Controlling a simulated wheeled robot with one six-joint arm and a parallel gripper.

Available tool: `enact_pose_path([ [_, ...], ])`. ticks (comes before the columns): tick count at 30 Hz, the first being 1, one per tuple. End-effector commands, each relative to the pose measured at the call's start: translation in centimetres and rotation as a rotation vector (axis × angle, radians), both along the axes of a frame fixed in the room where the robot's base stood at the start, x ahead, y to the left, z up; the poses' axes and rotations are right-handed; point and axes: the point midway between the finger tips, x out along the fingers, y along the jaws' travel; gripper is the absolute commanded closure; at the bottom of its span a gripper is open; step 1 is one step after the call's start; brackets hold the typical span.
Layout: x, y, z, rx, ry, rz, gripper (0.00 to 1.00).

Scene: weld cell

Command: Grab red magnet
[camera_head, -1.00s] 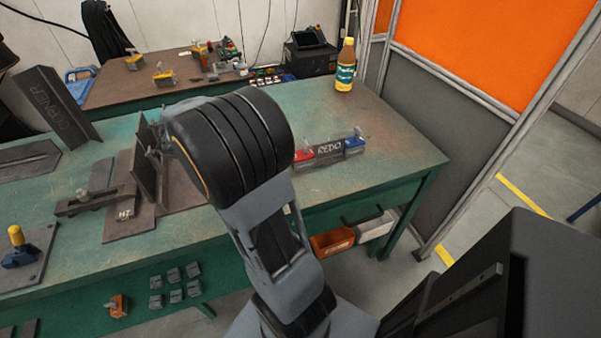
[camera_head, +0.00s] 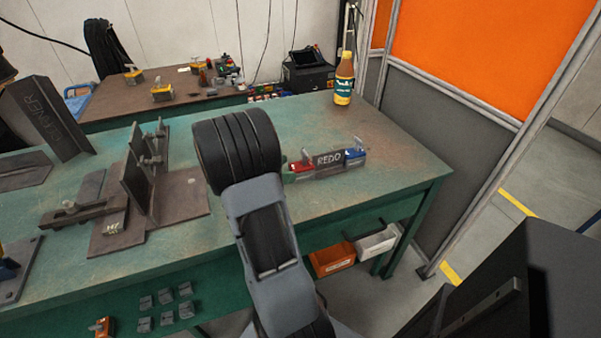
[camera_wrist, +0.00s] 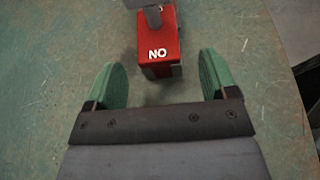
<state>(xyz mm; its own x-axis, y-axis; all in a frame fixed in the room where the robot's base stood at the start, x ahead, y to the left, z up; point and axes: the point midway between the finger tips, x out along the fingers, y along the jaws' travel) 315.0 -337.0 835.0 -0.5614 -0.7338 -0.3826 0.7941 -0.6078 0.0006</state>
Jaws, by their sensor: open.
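The red magnet (camera_head: 302,165) is a small red block with a grey handle on top. It sits on the green workbench (camera_head: 400,160), at the left end of a dark plate marked REDO (camera_head: 328,161). In the wrist view the red magnet (camera_wrist: 158,48), lettered "NO", lies just ahead of my gripper (camera_wrist: 161,76) and between the lines of its two green fingers. The fingers are apart with nothing between them. In the head view my arm hides most of the gripper; a bit of green shows left of the red magnet.
A blue magnet (camera_head: 355,154) sits at the right end of the plate. A bottle (camera_head: 344,82) stands at the bench's back right. A brown steel fixture (camera_head: 140,190) stands left of my arm. An orange bin (camera_head: 332,258) hangs below the bench edge. The bench's right end is clear.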

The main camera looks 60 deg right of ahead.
Motion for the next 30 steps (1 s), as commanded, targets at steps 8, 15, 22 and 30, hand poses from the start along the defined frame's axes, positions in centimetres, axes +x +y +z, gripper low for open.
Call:
enact_pose_path([
  [8,-2.0,-2.8,-1.3,0.001,0.001,-0.004,0.21],
  [15,-2.7,-3.8,-1.8,0.001,0.001,-0.001,0.21],
  [22,-2.7,-3.8,-1.7,0.001,0.001,0.000,0.24],
  [30,-2.7,-3.8,-1.7,0.000,0.000,-0.001,0.50],
])
